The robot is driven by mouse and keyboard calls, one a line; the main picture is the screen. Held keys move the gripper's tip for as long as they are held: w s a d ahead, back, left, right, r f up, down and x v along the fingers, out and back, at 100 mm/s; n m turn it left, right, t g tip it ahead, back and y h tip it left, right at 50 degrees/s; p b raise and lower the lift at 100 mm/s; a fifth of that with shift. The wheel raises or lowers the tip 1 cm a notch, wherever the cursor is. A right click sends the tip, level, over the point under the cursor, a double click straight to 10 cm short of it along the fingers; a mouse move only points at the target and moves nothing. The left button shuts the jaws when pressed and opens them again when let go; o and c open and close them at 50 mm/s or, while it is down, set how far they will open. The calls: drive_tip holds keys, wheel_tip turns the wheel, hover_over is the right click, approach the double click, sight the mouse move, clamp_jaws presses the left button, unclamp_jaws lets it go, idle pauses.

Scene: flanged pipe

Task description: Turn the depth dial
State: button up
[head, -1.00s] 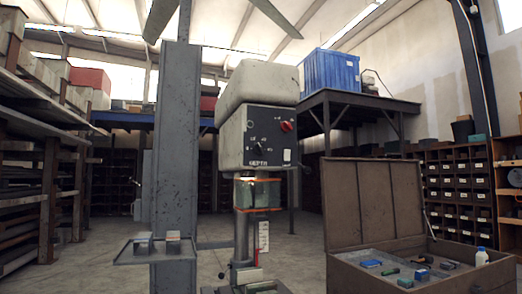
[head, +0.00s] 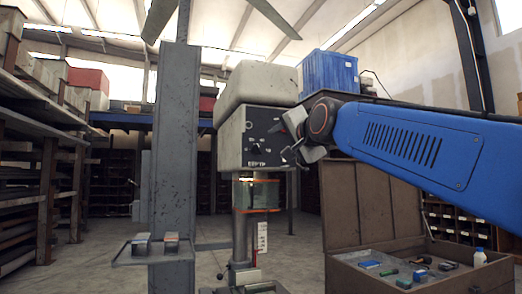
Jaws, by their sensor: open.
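The depth dial (head: 256,149) is a small black knob on the dark front panel of the grey drill press head (head: 258,84), with white marks around it and lettering below. My gripper (head: 292,157) is just right of the dial, at the panel's right edge, and looks small and dark at the end of my blue arm. Its jaws are open, with nothing seen between them. It appears apart from the dial, but its distance from the panel is hard to tell. The red knob at the panel's upper right is hidden behind my wrist.
A grey column (head: 176,140) with a small tray (head: 140,260) stands left of the press. An orange-edged clear guard (head: 257,195) hangs below the head. An open brown chest (head: 345,262) with small items stands at the lower right. Shelves line the left.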

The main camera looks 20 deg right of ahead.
sight(260, 149)
drive_tip(key=w, duration=1.7)
drive_tip(key=shift+w+a, duration=0.2)
drive_tip(key=shift+a, duration=0.1)
drive_tip(key=c, duration=1.1)
